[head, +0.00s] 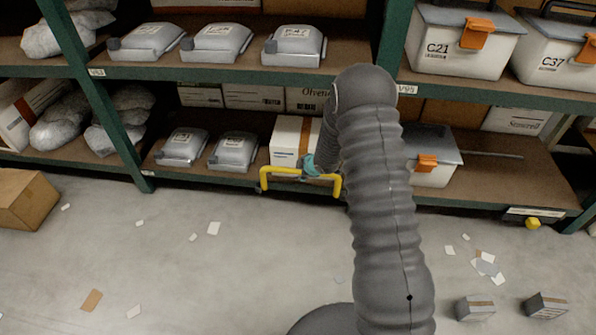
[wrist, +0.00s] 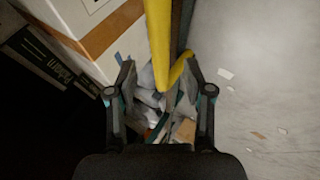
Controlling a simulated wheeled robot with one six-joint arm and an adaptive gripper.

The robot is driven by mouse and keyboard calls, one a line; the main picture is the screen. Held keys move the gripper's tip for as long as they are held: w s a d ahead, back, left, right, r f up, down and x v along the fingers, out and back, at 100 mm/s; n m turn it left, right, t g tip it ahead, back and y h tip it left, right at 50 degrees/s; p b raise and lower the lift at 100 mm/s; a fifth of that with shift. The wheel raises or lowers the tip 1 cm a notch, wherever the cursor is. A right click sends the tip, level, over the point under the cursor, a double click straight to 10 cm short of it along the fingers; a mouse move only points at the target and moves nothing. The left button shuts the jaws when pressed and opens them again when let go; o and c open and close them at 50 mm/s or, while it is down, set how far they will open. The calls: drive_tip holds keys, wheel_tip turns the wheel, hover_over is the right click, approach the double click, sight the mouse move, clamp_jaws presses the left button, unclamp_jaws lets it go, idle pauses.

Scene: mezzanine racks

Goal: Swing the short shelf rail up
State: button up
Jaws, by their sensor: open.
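The short yellow shelf rail (head: 278,170) is a bar with bent ends at the front edge of the lower middle shelf, in front of a white box with a brown band (head: 287,140). My gripper (head: 312,168) is at the rail's right part, its teal part showing over the bar. In the wrist view the yellow rail (wrist: 158,45) runs down from the top, and a bent end shows by the right finger. The open gripper (wrist: 158,68) has a finger on each side of the bar. I cannot tell whether either finger touches it. My arm hides part of the shelf behind.
Grey packages (head: 233,151) lie left of the white box on the lower shelf. A lidded bin with an orange latch (head: 432,172) stands right of my arm. A green post (head: 112,125) stands left. The floor in front (head: 230,270) is mostly clear, with scattered paper scraps.

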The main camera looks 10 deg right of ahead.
drive_tip(key=shift+v, duration=2.55)
drive_tip(key=shift+s, duration=0.1)
